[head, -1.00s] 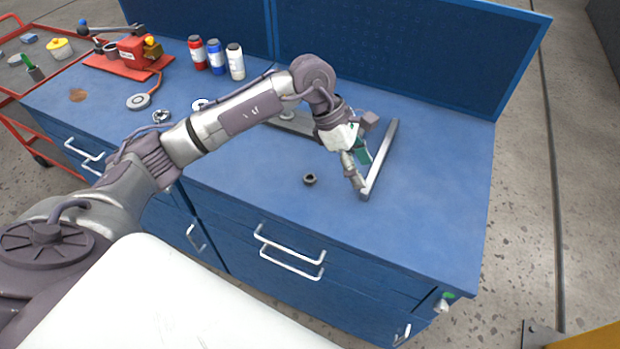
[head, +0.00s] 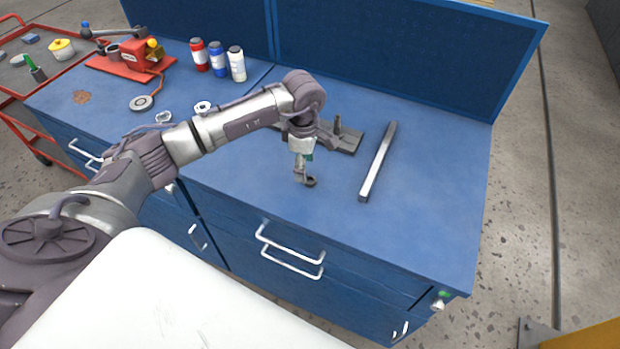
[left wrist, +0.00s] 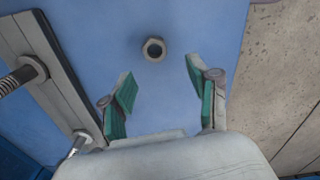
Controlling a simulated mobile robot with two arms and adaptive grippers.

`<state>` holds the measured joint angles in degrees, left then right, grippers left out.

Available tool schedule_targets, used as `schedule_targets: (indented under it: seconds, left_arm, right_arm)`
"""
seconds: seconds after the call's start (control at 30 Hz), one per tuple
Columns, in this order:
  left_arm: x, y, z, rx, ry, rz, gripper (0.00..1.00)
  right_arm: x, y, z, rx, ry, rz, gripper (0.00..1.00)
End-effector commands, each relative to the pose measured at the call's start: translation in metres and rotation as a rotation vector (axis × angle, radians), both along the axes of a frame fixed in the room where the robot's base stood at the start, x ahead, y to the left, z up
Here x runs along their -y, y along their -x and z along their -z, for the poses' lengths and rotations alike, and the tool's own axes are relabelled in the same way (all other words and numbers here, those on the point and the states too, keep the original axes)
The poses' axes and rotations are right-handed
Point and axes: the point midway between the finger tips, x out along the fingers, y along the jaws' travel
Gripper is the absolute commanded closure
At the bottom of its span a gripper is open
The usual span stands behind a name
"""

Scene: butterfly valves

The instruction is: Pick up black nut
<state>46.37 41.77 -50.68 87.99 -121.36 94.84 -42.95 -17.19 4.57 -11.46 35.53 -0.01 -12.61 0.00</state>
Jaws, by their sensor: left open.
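The black nut (left wrist: 154,49) lies on the blue bench top. In the left wrist view it is a small dark hexagonal ring, just beyond the fingertips and between their lines. My left gripper (left wrist: 160,78) is open and empty, with green finger pads on either side. In the head view my left gripper (head: 303,180) points down at the bench beside the nut (head: 311,182), which it partly hides. I cannot tell the exact height of the fingers above the bench. My right gripper is not in view.
A long grey metal bar (head: 377,163) lies right of the gripper. A dark grey fixture plate (head: 345,140) with an upright post lies behind it. Red, blue and white bottles (head: 218,60) stand at the back left. The bench's front right is clear.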

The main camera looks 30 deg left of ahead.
Motion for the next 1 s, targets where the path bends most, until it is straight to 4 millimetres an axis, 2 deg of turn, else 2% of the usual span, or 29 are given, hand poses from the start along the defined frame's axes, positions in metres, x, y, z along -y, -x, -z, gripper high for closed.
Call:
schedule_targets:
  seconds: [0.13, 0.3, 0.6, 0.9, 0.97, 1.0]
  left_arm:
    - [0.008, -0.003, 0.018, -0.007, 0.002, 0.0, 0.4]
    - [0.009, -0.005, 0.041, -0.004, 0.001, -0.001, 0.4]
    - [0.008, -0.005, 0.047, -0.001, 0.0, 0.001, 0.4]
    - [0.008, -0.005, 0.047, -0.001, 0.0, 0.001, 0.9]
    - [0.008, -0.005, 0.047, -0.001, 0.0, 0.001, 1.0]
    - [0.008, -0.005, 0.047, 0.0, 0.0, 0.001, 1.0]
  right_arm:
    - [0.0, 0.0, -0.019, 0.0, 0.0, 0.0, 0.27]
    - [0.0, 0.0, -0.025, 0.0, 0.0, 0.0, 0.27]
    - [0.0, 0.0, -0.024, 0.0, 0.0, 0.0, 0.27]
    - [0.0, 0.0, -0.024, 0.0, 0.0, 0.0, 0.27]
    - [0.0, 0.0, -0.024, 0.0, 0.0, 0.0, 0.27]
    - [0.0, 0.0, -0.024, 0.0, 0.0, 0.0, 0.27]
